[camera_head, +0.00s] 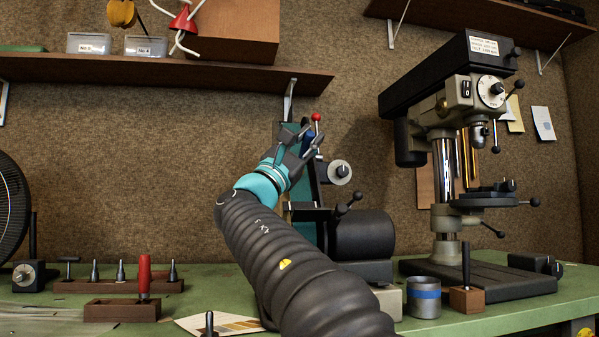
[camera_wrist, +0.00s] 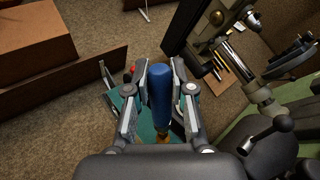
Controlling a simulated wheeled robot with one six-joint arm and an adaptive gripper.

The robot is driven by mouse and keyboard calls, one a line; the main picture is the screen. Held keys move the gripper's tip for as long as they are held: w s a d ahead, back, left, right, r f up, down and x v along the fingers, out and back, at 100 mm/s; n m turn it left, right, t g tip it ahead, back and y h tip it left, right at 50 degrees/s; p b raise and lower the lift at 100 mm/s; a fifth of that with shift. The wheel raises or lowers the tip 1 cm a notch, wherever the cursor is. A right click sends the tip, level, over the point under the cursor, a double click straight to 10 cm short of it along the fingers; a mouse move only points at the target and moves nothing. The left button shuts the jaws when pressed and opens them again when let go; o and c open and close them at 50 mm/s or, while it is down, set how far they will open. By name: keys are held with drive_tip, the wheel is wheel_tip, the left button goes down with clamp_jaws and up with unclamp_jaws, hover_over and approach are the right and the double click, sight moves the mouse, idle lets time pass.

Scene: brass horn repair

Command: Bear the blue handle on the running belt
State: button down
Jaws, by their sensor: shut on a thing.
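The blue handle (camera_wrist: 161,90) stands between the two fingers of my gripper (camera_wrist: 159,85) in the wrist view, and the fingers are shut on it. Its lower end meets a brass-coloured part near the wrist. In the head view my gripper (camera_head: 306,142) is up beside the top of the belt machine, and only a little dark blue (camera_head: 308,135) shows between the fingers. The green belt (camera_head: 308,234) runs upright on the machine, partly hidden by my arm. It also shows behind the handle in the wrist view (camera_wrist: 147,127). I cannot tell whether handle and belt touch.
A red-knobbed lever (camera_head: 316,117) and a round black knob (camera_head: 340,172) are close to my gripper. A drill press (camera_head: 446,190) stands at the right. A blue-banded cup (camera_head: 424,297) and wooden tool blocks (camera_head: 122,310) are on the green bench. A shelf (camera_head: 170,75) hangs above left.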

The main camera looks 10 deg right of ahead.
drive_tip(key=shift+w+f, duration=0.55)
drive_tip(key=shift+w, duration=0.3)
idle(2.2)
idle(0.6)
drive_tip(key=s+r, duration=0.3)
drive_tip(key=s, duration=0.3)
drive_tip(key=shift+r, duration=0.35)
idle(0.4)
